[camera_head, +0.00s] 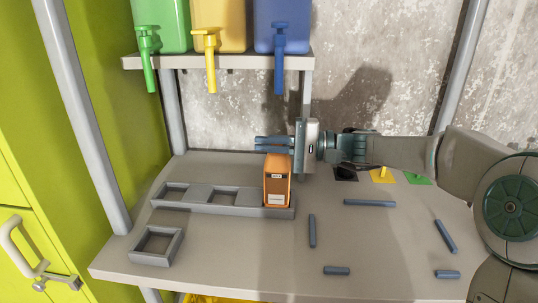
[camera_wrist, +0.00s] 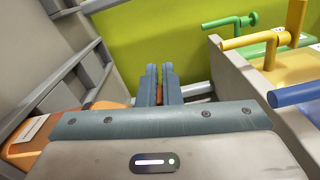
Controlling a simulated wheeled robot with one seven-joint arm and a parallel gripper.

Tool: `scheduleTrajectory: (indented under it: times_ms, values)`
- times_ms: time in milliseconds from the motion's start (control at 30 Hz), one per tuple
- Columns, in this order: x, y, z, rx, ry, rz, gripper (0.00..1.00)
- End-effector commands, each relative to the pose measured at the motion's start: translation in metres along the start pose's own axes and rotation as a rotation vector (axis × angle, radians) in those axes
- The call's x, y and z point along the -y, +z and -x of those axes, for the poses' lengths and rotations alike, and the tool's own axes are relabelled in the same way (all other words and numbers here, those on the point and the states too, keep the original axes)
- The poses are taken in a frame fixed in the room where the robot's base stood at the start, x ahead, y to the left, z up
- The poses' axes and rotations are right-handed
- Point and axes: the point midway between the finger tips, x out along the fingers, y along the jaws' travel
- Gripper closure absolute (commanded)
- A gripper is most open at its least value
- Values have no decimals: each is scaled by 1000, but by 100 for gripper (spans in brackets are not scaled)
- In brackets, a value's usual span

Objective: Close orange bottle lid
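The orange bottle (camera_head: 277,182) stands upright in the right end of a grey holder tray (camera_head: 224,208) on the table, with a pale label on its front. My gripper (camera_head: 258,144) comes in from the right, level, with its fingers over the top of the bottle. The fingers hide the lid area. In the wrist view my gripper (camera_wrist: 160,75) has its two fingers close together, with an orange sliver showing between them. I cannot tell whether that is the lid or the bottle behind. The bottle (camera_wrist: 30,145) also shows at the lower left there.
A shelf (camera_head: 220,63) above holds green, yellow and blue containers with taps, close above my gripper. A square grey frame (camera_head: 156,260) lies at the front left. Several blue-grey bars, one at the middle right (camera_head: 370,203), lie on the table. Coloured squares lie beneath my arm.

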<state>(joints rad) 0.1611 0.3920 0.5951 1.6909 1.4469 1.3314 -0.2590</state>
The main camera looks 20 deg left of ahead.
Motion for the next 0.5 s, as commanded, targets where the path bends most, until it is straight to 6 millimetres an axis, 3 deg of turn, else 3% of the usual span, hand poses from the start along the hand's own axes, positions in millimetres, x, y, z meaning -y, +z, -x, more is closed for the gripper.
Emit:
scheduleTrajectory:
  times_ms: [100,500]
  values:
    - [-10,-1,0,0,0,73,100]
    - [-11,-1,0,0,0,183,100]
